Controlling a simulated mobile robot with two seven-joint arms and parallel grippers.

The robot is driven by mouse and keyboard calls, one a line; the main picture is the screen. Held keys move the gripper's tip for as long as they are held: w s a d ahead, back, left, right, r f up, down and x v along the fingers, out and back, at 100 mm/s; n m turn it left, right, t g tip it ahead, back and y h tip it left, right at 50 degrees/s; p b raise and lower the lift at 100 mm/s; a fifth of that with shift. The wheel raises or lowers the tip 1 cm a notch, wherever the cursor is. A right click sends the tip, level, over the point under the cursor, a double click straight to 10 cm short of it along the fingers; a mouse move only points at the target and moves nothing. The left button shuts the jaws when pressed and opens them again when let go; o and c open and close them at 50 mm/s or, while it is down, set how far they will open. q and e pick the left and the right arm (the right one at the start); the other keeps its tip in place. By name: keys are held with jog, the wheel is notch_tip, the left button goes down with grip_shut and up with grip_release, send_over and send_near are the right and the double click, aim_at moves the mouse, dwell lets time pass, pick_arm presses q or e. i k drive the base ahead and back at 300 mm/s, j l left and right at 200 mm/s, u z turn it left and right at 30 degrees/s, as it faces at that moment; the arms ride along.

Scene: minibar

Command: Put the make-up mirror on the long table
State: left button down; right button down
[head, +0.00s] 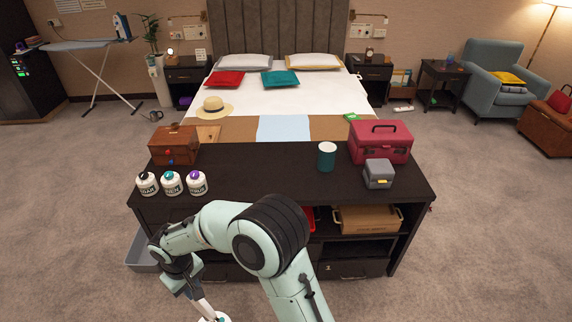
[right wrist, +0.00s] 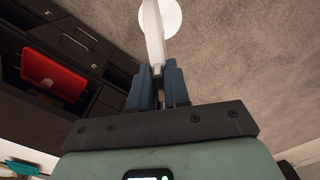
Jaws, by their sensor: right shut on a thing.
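My right gripper (head: 190,287) is low in front of the dark long table (head: 262,162), left of the middle of the head view. It is shut on a slim white handle or stem with a pale round part, which looks like the make-up mirror (head: 208,309). The right wrist view shows my right gripper (right wrist: 159,88) with the mirror (right wrist: 153,35) between its fingers, its white disc beyond the stem, over carpet. The mirror's lower end is cut off in the head view. My left gripper is not in view.
On the table stand a wooden box (head: 173,146), several lidded jars (head: 171,184), a teal cup (head: 326,157), a red case (head: 381,142) and a small grey box (head: 378,174). The tabletop's middle is clear. A grey bin (head: 140,252) stands by the table's left end.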

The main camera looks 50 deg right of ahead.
aim_at(301, 170)
jog(key=i+l, duration=0.1)
jog(key=l, duration=1.3)
